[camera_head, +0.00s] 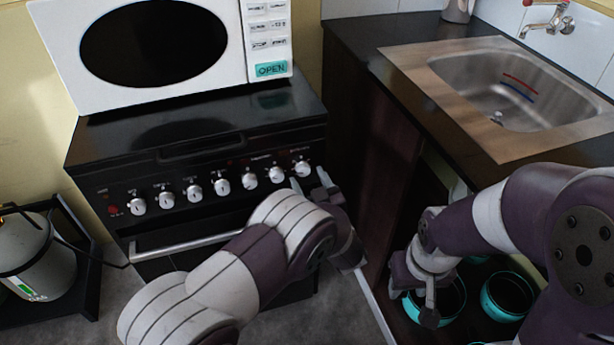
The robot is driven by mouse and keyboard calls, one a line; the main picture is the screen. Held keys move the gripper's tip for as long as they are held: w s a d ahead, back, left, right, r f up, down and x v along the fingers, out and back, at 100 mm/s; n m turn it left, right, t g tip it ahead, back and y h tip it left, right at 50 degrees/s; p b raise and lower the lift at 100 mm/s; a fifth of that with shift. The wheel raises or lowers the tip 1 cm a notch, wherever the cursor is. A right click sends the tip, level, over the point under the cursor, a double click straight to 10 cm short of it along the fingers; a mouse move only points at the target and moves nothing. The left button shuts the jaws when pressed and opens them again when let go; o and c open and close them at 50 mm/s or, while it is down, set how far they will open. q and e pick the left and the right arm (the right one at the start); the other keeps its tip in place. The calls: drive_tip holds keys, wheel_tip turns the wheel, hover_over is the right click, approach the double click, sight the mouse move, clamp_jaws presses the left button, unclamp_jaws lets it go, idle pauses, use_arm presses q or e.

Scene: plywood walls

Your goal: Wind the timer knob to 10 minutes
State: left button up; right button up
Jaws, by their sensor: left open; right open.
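A black stove (112,176) has a row of several white knobs on its front panel. The rightmost knob (302,168) sits near the panel's right end; I cannot read which one is marked as the timer. My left gripper (309,183) is open, with its fingertips just below the rightmost knob; I cannot tell whether they touch it. My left forearm hides the lower stove front. My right gripper (412,305) is open and empty, low by the open cabinet under the sink.
A white microwave (216,88) stands on the stove. A metal sink (470,85) is set in the dark counter at right. Teal-rimmed pots (507,296) stand low in the cabinet. A gas cylinder (35,262) stands at the far left. The oven handle (190,244) sticks out below the knobs.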

use_arm(q)
drive_tip(key=p+v, duration=0.1)
drive_tip(key=v, duration=1)
